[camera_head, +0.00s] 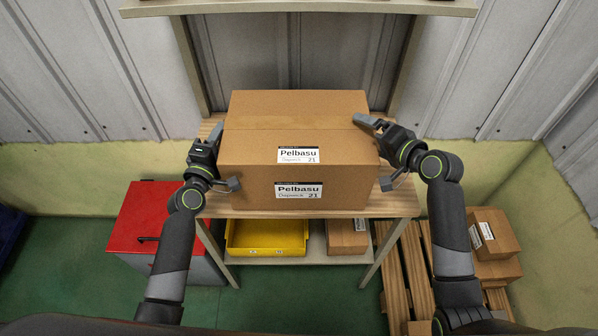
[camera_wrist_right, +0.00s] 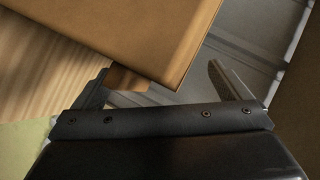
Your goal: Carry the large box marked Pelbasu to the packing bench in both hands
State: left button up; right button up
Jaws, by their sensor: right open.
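The large cardboard box marked Pelbasu (camera_head: 250,150) sits on a wooden-topped table (camera_head: 400,203), with labels on its top and front. My left gripper (camera_head: 226,153) is at the box's left side, its fingers spread apart. My right gripper (camera_head: 371,151) is at the right side, its fingers also spread, one near the top edge and one lower near the front corner. In the right wrist view, a corner of the box (camera_wrist_right: 150,35) reaches between the open fingers (camera_wrist_right: 168,90). Whether either gripper touches the box is unclear. No other bench can be made out.
Below the tabletop, a shelf holds a yellow bin (camera_head: 267,238) and a small box (camera_head: 347,238). A red cabinet (camera_head: 150,215) stands at left. A wooden pallet (camera_head: 398,275) with small boxes (camera_head: 490,235) is at right. A shelf (camera_head: 300,8) hangs above; a wall is behind.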

pick_arm(q)
jog(key=shift+f, duration=0.1)
jog(key=shift+s+a, duration=0.15)
jog(key=shift+s, duration=0.15)
pick_arm(e)
jog(key=shift+w, duration=0.15)
pick_arm(q)
jog(key=s+a, duration=0.2)
jog(key=s, duration=0.9)
pick_arm(e)
jog(key=v, duration=1.2)
pick_arm(q)
jog(key=shift+s, duration=0.1)
